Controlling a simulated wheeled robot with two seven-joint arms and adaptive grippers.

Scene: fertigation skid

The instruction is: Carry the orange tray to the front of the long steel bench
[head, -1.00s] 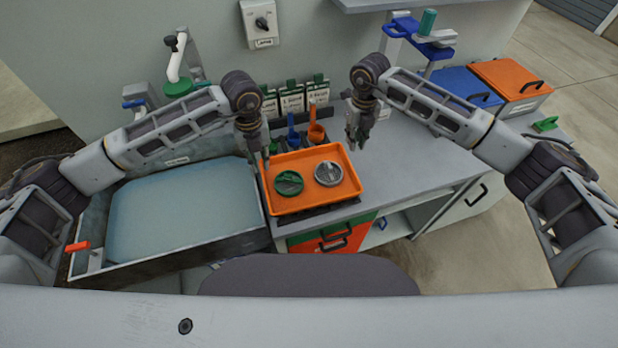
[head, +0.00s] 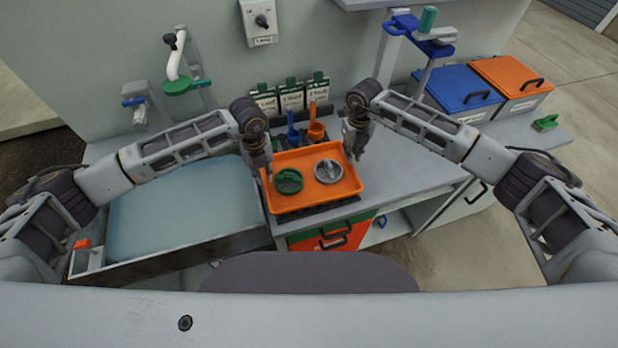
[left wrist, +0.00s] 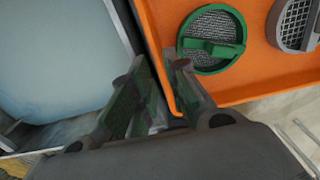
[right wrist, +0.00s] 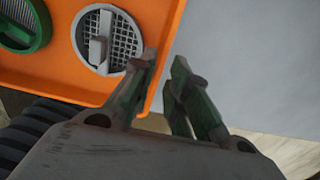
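The orange tray (head: 345,191) sits on the bench beside the basin, with a dark strip showing under its front edge. It holds a green round strainer (head: 289,181) and a grey round strainer (head: 328,172). My left gripper (head: 267,170) is at the tray's left edge; in the left wrist view its fingers (left wrist: 157,62) are slightly apart on either side of the rim. My right gripper (head: 355,152) is at the right edge; in the right wrist view its fingers (right wrist: 164,60) also straddle the rim with a gap. Contact with the rim cannot be told.
The steel bench (head: 410,175) is clear right of the tray. A water-filled basin (head: 180,207) lies left. Blue (head: 458,90) and orange (head: 512,76) lidded bins stand back right. Blue (head: 292,130) and orange (head: 316,128) scoops stand behind the tray.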

